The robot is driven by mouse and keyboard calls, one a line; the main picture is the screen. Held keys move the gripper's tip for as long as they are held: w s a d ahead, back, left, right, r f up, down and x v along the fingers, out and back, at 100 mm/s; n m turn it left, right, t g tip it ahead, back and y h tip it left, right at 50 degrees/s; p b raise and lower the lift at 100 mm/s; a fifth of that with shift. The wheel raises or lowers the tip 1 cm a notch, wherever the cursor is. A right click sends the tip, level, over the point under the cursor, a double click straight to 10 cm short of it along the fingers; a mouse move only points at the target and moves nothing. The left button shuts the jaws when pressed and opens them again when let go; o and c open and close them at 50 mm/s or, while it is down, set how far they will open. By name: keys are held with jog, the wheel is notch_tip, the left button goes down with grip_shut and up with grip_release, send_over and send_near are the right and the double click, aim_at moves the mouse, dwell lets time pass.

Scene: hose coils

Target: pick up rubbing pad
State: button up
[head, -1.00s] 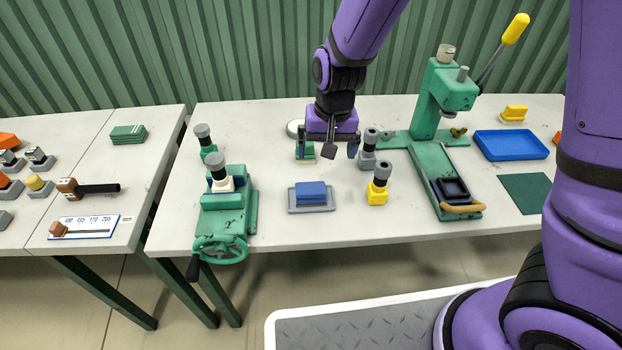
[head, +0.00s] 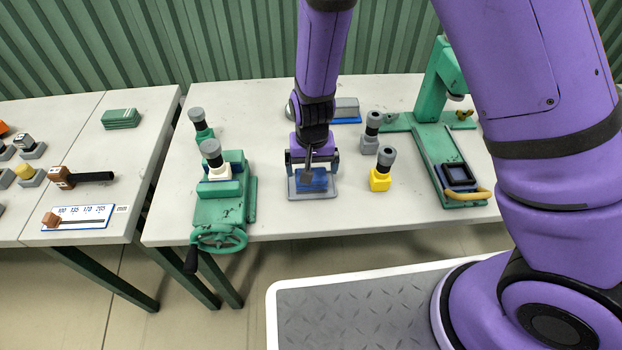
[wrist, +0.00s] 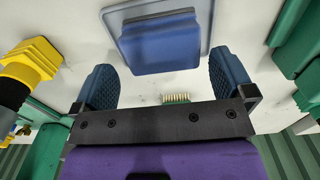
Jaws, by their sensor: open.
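A blue block (head: 314,184) lies on a shallow grey-blue tray (head: 330,193) near the table's front edge. I cannot tell whether this block or the grey block with a blue base (head: 346,108) at the back is the rubbing pad. My gripper (head: 313,169) is open and points down over the blue block, hiding part of it in the head view. In the wrist view the blue block (wrist: 160,50) and tray (wrist: 208,22) lie ahead of the two spread blue fingers of my gripper (wrist: 165,80). Nothing is held, and no contact is visible.
A green vise (head: 222,205) stands left of the tray. A yellow-based stamp (head: 381,172) and a grey one (head: 371,135) stand to its right, with the green press (head: 445,160) beyond. Pale bristles (wrist: 177,98) show behind my fingers. Bare table separates these.

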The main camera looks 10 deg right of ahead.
notch_tip(320, 180, down, 5)
jog(key=shift+s+a+r, duration=0.1)
dwell(0.3)
jog(key=c, duration=0.7)
jog(key=shift+r, duration=0.1)
